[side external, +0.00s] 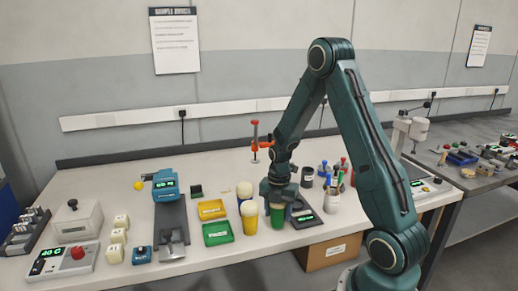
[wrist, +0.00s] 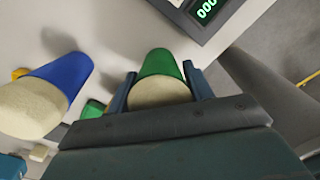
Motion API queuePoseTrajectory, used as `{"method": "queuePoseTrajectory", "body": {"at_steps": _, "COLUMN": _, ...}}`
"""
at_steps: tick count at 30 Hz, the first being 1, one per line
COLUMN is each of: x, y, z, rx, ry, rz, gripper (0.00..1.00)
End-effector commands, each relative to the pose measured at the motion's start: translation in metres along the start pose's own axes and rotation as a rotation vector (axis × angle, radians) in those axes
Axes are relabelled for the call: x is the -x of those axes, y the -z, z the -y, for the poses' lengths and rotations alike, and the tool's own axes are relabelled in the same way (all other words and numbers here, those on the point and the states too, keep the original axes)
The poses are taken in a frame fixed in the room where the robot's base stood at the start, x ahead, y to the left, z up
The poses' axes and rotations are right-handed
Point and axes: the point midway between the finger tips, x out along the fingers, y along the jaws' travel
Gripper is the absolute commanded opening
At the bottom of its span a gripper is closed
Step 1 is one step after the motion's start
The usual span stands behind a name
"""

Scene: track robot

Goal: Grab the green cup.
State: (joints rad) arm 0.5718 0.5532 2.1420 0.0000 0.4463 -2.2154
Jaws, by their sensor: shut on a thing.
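The green cup (side external: 277,216) stands upright at the front edge of the bench in the side view, directly below my gripper (side external: 277,199). In the wrist view the green cup (wrist: 160,66), with a pale top, sits between the two fingers of my gripper (wrist: 162,84). The fingers are shut on it, one on each side. The cup looks to be at bench level; I cannot tell whether it touches the bench.
A digital scale (side external: 306,217) is close on the right. Yellow (side external: 212,209) and green (side external: 217,233) trays lie further left. The bench's front edge is near.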

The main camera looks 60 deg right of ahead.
Motion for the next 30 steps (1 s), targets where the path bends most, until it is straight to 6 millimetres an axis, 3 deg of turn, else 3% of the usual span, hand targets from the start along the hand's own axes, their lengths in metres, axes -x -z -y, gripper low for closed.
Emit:
{"method": "queuePoseTrajectory", "body": {"at_steps": 8, "x": 0.037, "y": -0.001, "z": -0.001, "rx": 0.0, "ry": -0.004, "rz": 0.003, "gripper": 0.27}}
{"method": "queuePoseTrajectory", "body": {"at_steps": 21, "x": 0.131, "y": -0.001, "z": -0.001, "rx": 0.0, "ry": -0.005, "rz": 0.004, "gripper": 0.27}}
{"method": "queuePoseTrajectory", "body": {"at_steps": 30, "x": 0.176, "y": -0.001, "z": 0.0, "rx": 0.0, "ry": -0.003, "rz": 0.002, "gripper": 0.27}}
